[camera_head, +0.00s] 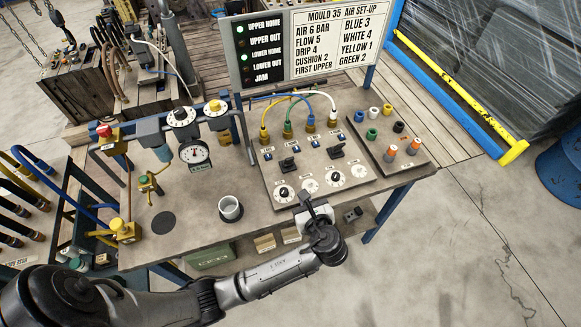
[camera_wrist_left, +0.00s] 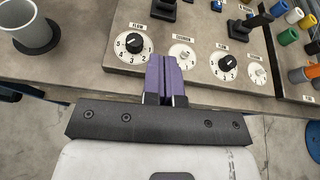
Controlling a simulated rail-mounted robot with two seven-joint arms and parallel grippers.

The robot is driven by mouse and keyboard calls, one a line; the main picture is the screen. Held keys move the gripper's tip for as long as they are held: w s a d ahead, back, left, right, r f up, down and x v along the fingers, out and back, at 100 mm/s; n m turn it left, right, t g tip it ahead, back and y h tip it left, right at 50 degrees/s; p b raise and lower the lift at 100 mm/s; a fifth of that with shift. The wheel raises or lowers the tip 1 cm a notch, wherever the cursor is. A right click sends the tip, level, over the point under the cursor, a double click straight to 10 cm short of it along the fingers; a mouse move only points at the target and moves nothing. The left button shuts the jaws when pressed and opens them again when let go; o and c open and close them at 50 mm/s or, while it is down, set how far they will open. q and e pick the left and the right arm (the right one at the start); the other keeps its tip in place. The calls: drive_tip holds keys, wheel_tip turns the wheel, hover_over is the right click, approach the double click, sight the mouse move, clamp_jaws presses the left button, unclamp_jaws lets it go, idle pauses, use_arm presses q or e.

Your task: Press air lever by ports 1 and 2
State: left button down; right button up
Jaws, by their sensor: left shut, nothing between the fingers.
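The control panel (camera_head: 318,178) on the bench has two black levers, a left lever (camera_head: 288,164) and a right lever (camera_head: 336,151). The left lever stands below the ports holding the yellow hose (camera_head: 263,131) and green hose (camera_head: 286,128). The wrist view shows the left lever's base (camera_wrist_left: 163,10) at the top and the right lever (camera_wrist_left: 258,20) to its right. My left gripper (camera_wrist_left: 166,72) has purple fingers shut together and empty. It is over the panel's front edge, between dials, apart from both levers. In the head view its fingers (camera_head: 304,195) are partly hidden. My right gripper is not in view.
Dials sit along the panel front, including a left black knob (camera_wrist_left: 134,43) and right black knob (camera_wrist_left: 224,67). A grey cup (camera_head: 230,208) stands left of the panel. Coloured plugs (camera_head: 390,152) fill a board at right. A sign (camera_head: 310,42) stands behind.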

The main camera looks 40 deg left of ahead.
use_arm(q)
drive_tip(key=shift+m, duration=0.4)
drive_tip(key=b, duration=0.2)
approach(286, 162)
drive_tip(key=f, duration=0.1)
drive_tip(key=a+f, duration=0.1)
drive_tip(key=w+f, duration=0.1)
drive_tip(key=f, duration=0.1)
drive_tip(key=shift+a, duration=0.3)
drive_tip(key=a, duration=0.1)
drive_tip(key=w+a+r, duration=0.1)
drive_tip(key=shift+w+a, duration=0.3)
drive_tip(key=shift+w+a+r, duration=0.25)
drive_tip(key=shift+w+a, duration=0.05)
drive_tip(key=shift+a, duration=0.25)
